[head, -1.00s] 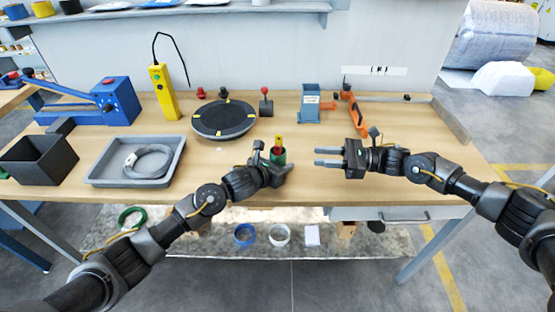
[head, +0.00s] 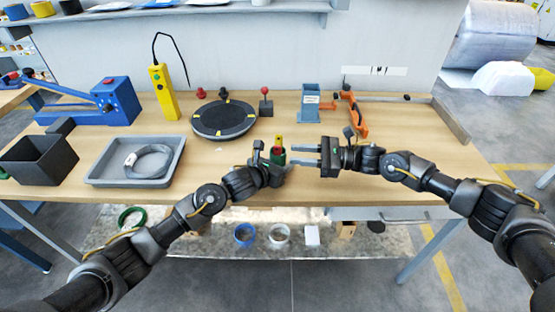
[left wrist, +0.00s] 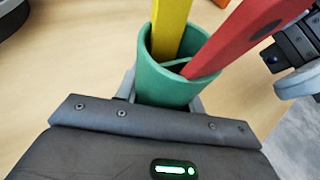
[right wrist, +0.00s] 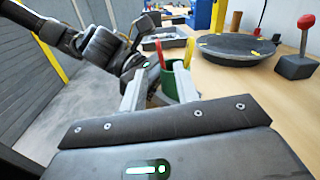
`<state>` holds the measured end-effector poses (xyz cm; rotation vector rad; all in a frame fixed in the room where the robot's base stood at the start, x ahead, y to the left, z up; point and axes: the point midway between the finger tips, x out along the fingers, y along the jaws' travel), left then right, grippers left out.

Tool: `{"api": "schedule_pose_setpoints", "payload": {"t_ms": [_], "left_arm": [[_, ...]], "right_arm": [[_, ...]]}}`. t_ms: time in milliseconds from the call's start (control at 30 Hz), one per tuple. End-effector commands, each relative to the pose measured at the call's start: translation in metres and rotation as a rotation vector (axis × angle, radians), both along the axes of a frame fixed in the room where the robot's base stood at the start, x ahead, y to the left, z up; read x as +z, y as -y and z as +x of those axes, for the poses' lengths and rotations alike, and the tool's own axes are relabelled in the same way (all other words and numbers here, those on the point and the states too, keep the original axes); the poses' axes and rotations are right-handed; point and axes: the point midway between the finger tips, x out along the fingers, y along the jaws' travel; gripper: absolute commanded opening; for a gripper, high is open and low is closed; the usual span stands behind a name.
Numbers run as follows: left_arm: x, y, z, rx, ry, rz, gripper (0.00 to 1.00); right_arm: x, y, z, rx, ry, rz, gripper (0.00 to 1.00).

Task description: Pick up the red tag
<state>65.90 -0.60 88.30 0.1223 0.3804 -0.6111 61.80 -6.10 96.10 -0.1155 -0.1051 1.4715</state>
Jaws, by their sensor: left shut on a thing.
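The red tag (left wrist: 245,38) stands tilted in a green cup (left wrist: 165,88) beside a yellow tag (left wrist: 170,25). The cup also shows in the head view (head: 279,157) and in the right wrist view (right wrist: 182,87). The red tag shows small in the right wrist view (right wrist: 162,55). My left gripper (head: 276,168) is shut on the green cup near the table's front edge. My right gripper (head: 300,155) is open and empty just right of the cup, its fingers pointing left towards it. Its fingers also show near the right edge of the left wrist view.
A round black turntable (head: 223,132) lies behind the cup, with a red-knobbed stand (head: 266,107) beside it. A grey tray (head: 104,174) with a wire coil (head: 149,161) is at left. A blue post (head: 310,103) and orange tool (head: 354,114) stand behind my right gripper.

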Motion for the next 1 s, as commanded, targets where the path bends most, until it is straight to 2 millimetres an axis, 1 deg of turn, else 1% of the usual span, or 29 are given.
{"api": "schedule_pose_setpoints", "payload": {"t_ms": [200,300,400,600,633,800,867,1000], "left_arm": [[0.0,0.0,0.0,0.0,0.0,0.0,0.16],[0.0,0.0,0.0,0.0,0.0,0.0,0.16],[0.0,0.0,0.0,0.0,0.0,0.0,0.16],[0.0,0.0,0.0,0.0,0.0,0.0,0.16],[0.0,0.0,0.0,0.0,0.0,0.0,0.16],[0.0,0.0,0.0,0.0,0.0,0.0,0.16],[0.0,0.0,0.0,0.0,0.0,0.0,0.16],[0.0,0.0,0.0,0.0,0.0,0.0,0.16]], "right_arm": [[0.004,-0.033,0.005,0.003,0.0,0.002,0.31],[0.003,-0.043,0.007,0.001,-0.001,0.0,0.31],[0.003,-0.049,0.007,0.001,-0.001,0.0,0.31],[0.003,-0.049,0.007,0.001,-0.001,0.0,0.31],[0.003,-0.049,0.007,0.001,0.0,0.0,0.3],[0.003,-0.049,0.007,0.001,0.0,0.0,0.07],[0.003,-0.049,0.007,0.001,0.0,0.0,0.0],[0.003,-0.049,0.007,0.001,0.0,0.0,0.0]]}}
